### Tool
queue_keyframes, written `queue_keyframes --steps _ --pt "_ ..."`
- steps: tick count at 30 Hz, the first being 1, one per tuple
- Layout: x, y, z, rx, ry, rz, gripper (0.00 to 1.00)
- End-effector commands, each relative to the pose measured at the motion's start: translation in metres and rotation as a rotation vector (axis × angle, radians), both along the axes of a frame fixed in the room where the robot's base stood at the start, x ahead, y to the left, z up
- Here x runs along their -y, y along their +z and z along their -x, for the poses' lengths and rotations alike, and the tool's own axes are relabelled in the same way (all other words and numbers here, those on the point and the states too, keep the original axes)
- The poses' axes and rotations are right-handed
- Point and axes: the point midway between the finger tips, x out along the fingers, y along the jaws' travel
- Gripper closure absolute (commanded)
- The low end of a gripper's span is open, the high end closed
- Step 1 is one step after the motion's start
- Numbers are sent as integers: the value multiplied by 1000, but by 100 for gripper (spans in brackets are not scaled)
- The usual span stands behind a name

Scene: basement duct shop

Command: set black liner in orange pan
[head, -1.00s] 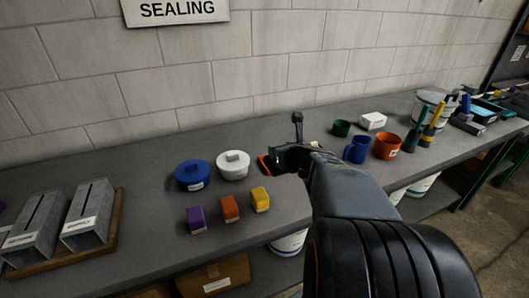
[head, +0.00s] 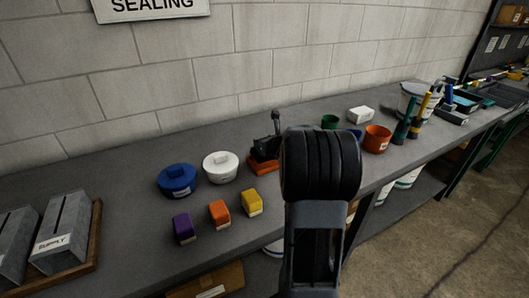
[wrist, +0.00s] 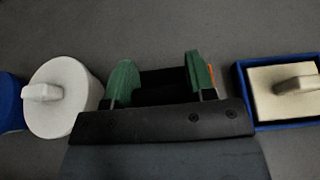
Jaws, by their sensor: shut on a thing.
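The orange pan (head: 256,169) sits on the grey bench, right of the white lidded pot. Only part of it shows; my arm covers its right side. My gripper (wrist: 160,82) is over the pan, its green fingers spread around the black liner (wrist: 163,89) and shut on it. A sliver of orange pan (wrist: 213,80) shows beside the right finger in the wrist view. In the head view, dark parts at my gripper (head: 266,148) sit low at the pan. I cannot tell whether the liner rests fully inside.
The white pot (head: 221,167) and blue pot (head: 177,180) stand to the left. Purple (head: 184,228), orange (head: 219,214) and yellow (head: 251,203) blocks lie in front. A blue tray (wrist: 238,82) with a cream handled piece (wrist: 284,91) is close on the right. Mugs stand farther right.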

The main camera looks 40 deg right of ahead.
Motion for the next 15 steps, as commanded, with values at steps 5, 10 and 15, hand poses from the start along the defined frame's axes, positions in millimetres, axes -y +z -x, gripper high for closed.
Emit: queue_keyframes --steps 5,10,15 --pt "3 -7 -5 0 1 -1 73" --pt "5 -28 -9 -2 1 -2 73" --pt "5 -42 -9 0 1 -1 73"
